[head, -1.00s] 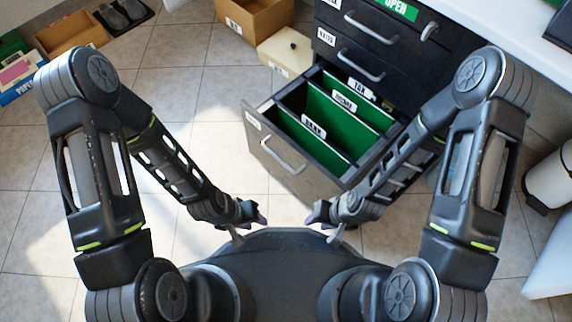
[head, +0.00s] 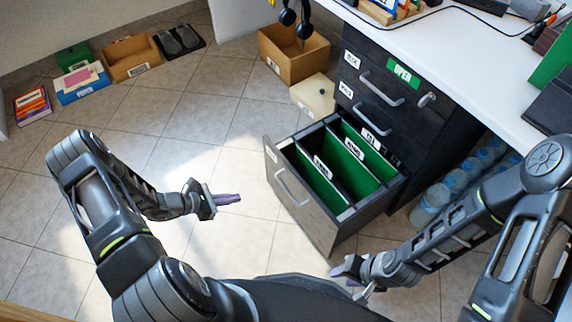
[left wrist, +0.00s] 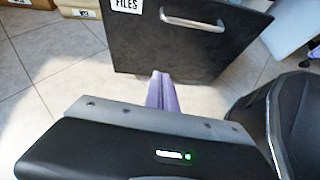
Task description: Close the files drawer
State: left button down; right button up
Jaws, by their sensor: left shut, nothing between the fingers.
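The files drawer (head: 313,222) is the bottom drawer of the dark cabinet. It is pulled out, and green hanging folders with white labels show inside. Its dark front with a silver handle and a "FILES" label shows in the left wrist view (left wrist: 185,52). My left gripper (head: 230,199) is shut and empty, to the left of the drawer front, with a gap between them in the head view. In the left wrist view its purple fingers (left wrist: 161,92) point toward the front's lower edge. My right gripper (head: 343,268) is low, near my body; its finger opening is unclear.
The cabinet's upper drawers (head: 372,88) are shut. A cream box (head: 313,97) and a cardboard box (head: 292,58) stand behind the drawer. Water bottles (head: 432,205) stand right of the cabinet under the white desk (head: 470,70). The floor left of the drawer is clear.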

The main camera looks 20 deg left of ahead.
aim_at(277, 159)
pick_arm(q)
jog(key=w+a+r+n+t+h, duration=0.1)
jog(key=w+r+t, duration=0.2)
jog(key=w+r, duration=0.1)
jog(key=shift+w+r+n, duration=0.3)
jog(key=shift+r, duration=0.5)
pick_arm(e)
jog(key=shift+s+d+f, duration=0.1)
jog(key=shift+s+d, duration=0.05)
